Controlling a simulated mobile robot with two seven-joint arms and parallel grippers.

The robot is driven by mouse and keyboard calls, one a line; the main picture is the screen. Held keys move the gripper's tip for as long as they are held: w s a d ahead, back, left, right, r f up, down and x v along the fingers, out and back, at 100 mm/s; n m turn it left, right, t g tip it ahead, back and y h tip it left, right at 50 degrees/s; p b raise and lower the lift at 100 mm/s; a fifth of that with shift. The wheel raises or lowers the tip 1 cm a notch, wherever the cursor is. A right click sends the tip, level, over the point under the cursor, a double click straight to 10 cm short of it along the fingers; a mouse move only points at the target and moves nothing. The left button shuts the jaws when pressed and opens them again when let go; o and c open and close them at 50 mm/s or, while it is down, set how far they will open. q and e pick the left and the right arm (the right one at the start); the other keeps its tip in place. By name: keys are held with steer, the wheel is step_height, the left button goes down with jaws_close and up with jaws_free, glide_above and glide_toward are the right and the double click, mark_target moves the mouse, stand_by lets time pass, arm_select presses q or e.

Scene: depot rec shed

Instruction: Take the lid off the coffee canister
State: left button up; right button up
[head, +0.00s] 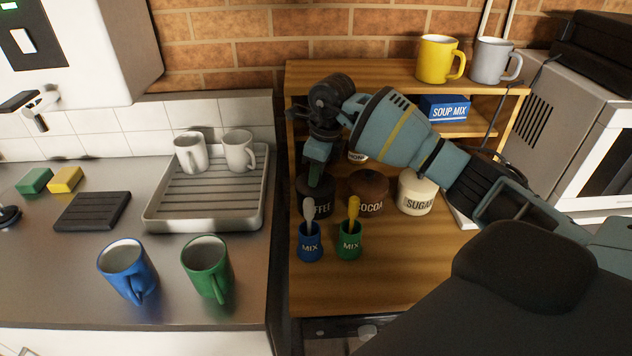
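The coffee canister (322,207) is dark, with a partly covered "COFFEE" label, and stands at the left of the canister row on the wooden counter. My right gripper (315,178) comes in from the right and points down at the canister's top, its fingers over the lid area. The fingers and shadow hide the lid, so I cannot tell whether they touch it or are closed on it. My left gripper is not in view.
A brown cocoa canister (368,193) and cream sugar canister (415,195) stand to the right. Blue (309,246) and green (349,246) mix pots with spoons stand in front. A shelf (340,72) is behind. The wooden counter's front (375,285) is clear.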

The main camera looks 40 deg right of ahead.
steer(key=shift+s+f, duration=0.15)
steer(key=shift+f, duration=0.55)
jaws_close()
step_height(320, 180, up, 11)
steer(key=shift+f, duration=0.15)
steer(key=shift+f, duration=0.1)
